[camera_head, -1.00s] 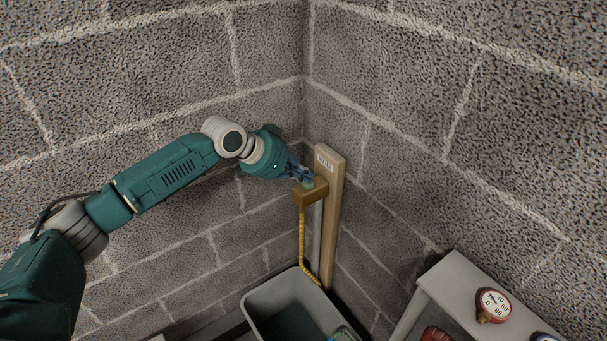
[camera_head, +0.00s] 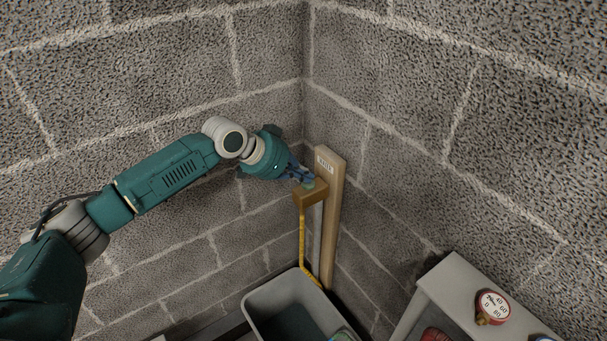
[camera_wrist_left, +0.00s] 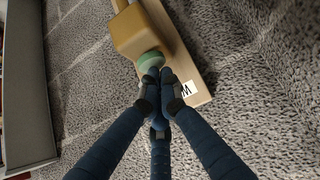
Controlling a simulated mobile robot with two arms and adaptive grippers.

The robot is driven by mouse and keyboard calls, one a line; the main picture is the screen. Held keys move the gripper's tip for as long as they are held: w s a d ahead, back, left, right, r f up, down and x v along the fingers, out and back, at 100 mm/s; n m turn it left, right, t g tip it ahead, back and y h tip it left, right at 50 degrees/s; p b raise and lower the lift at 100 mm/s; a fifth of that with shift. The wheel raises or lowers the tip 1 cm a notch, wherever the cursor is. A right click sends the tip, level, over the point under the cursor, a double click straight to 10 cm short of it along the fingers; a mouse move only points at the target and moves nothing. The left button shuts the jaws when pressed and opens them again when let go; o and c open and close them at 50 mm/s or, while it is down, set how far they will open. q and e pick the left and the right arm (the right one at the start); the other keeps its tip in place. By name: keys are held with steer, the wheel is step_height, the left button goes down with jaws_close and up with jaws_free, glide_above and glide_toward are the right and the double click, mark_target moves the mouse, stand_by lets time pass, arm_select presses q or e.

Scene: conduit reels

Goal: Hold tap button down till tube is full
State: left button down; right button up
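A brown tap block (camera_head: 310,195) sits on an upright wooden post (camera_head: 333,225) in the wall corner; it also shows in the left wrist view (camera_wrist_left: 138,32). A round green button (camera_wrist_left: 150,61) is on the block. My left gripper (camera_head: 303,179) is shut with its fingertips (camera_wrist_left: 159,75) together at the button, seemingly touching it; how far it is pressed in cannot be told. A thin yellow tube (camera_head: 302,240) hangs from the block and bends at the bottom near a grey bin. My right gripper is not in view.
The open grey bin (camera_head: 262,308) stands below the tap. A grey table (camera_head: 447,275) at the lower right holds a red-rimmed gauge (camera_head: 492,306). Block walls meet close behind the post.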

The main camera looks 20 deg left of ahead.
mark_target(304, 184)
arm_select(q)
step_height(304, 184, up, 4)
steer(key=p, duration=0.3)
steer(key=shift+p, duration=0.4)
steer(key=shift+s+a+b, duration=0.3)
steer(key=shift+a+b, duration=0.1)
steer(key=shift+b, duration=0.2)
steer(key=b+v, duration=0.2)
steer(key=v, duration=0.7)
steer(key=shift+d, duration=0.2)
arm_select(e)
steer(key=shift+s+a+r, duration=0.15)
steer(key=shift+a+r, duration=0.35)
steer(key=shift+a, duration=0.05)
arm_select(q)
steer(key=shift+r, duration=0.1)
